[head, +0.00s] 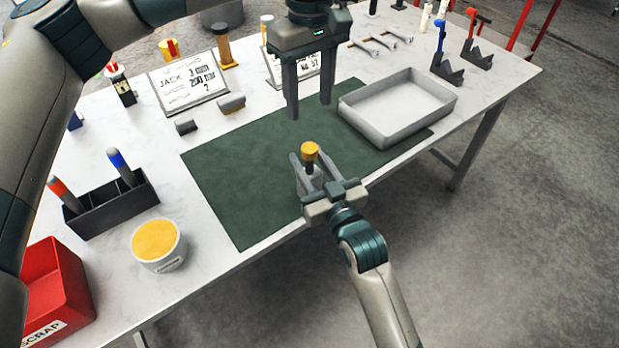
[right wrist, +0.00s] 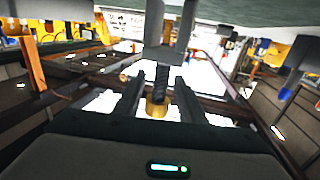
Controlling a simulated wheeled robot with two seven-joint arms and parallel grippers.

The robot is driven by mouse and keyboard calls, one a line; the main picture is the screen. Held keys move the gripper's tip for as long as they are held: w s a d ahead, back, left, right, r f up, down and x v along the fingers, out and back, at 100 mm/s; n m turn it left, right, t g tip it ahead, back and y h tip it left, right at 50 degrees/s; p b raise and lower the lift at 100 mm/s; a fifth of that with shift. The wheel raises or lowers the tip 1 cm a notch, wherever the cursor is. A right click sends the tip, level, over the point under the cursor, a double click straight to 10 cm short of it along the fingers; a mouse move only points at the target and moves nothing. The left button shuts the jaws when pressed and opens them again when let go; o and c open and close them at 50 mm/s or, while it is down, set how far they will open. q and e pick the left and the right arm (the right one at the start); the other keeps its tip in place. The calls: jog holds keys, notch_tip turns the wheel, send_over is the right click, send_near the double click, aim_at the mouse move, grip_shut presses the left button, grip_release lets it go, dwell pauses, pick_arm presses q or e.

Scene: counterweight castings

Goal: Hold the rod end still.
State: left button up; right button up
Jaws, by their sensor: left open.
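A dark threaded rod with a brass-yellow end (head: 310,151) shows at my right gripper (head: 307,168), over the front part of the green mat. In the right wrist view the brass piece (right wrist: 157,108) and dark thread (right wrist: 162,78) lie between the two fingers of my right gripper (right wrist: 163,88). These fingers look closed on the rod; the exact contact is hard to see. My left gripper (head: 308,100) hangs above and behind it, fingers pointing down, open and empty. Its grey fingers seem to show at the top of the right wrist view.
The green mat (head: 235,185) is mostly clear. A grey tray (head: 385,132) stands right of it. A sign (head: 188,85), black pen holder (head: 112,208), yellow-filled tub (head: 158,258) and red scrap bin (head: 60,285) are at left. Blue and red tools on stands are at back right.

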pick_arm(q)
notch_tip(320, 180, down, 4)
jog(key=b, duration=0.3)
jog(key=shift+r+b, duration=0.2)
jog(key=shift+b, duration=0.1)
jog(key=shift+f, duration=0.1)
pick_arm(e)
jog(key=v, duration=1.7)
jog(key=shift+s, duration=0.2)
jog(key=shift+d, duration=0.1)
